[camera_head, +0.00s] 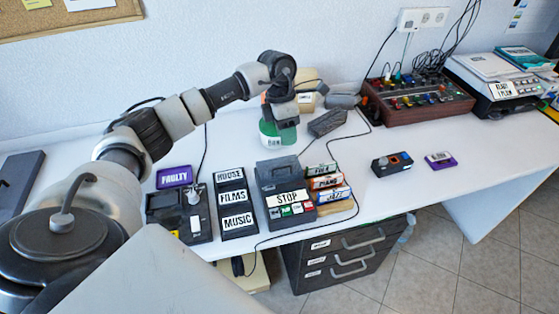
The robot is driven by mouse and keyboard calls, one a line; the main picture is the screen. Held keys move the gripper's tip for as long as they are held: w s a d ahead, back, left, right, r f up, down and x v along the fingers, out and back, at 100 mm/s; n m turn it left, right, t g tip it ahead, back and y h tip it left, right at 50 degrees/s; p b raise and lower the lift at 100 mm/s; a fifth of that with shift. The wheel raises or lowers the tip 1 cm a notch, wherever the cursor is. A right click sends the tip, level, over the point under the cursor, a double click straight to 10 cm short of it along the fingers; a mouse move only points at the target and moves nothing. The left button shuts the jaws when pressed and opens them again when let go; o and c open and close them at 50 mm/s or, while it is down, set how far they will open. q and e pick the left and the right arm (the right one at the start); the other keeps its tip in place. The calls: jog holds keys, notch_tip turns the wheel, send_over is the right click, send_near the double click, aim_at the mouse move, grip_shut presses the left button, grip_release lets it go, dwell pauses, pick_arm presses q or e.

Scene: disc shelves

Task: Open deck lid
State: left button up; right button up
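The dark grey deck (292,220) lies on the white table near its front edge, with a STOP label and small coloured keys. Its grey lid (277,172) is at the back of its top; it looks down, though I cannot be sure at this size. My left gripper (281,117) points down behind the deck, apart from it, over or beside a green and white round object (277,134). Its fingers are too small and dark to tell whether they are open. My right gripper is not in view.
Labelled cassettes (326,183) stand right of the deck. A HOUSE/FILMS/MUSIC rack (233,205), a black device (180,216) and a purple FAULTY box (174,177) are to its left. A small box (392,163) and purple cassette (440,160) lie right. A mixer (418,98) stands behind. Cables cross the table.

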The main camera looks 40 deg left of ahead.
pick_arm(q)
jog(key=a+y, duration=0.1)
jog(key=a, duration=0.2)
jog(key=p, duration=0.2)
send_near(279, 173)
jog(key=f, duration=0.1)
jog(key=d+f, duration=0.1)
jog(key=f, duration=0.3)
jog(key=shift+s+d+f, duration=0.15)
jog(key=shift+s+d, duration=0.15)
jog(key=shift+s, duration=0.1)
grip_shut()
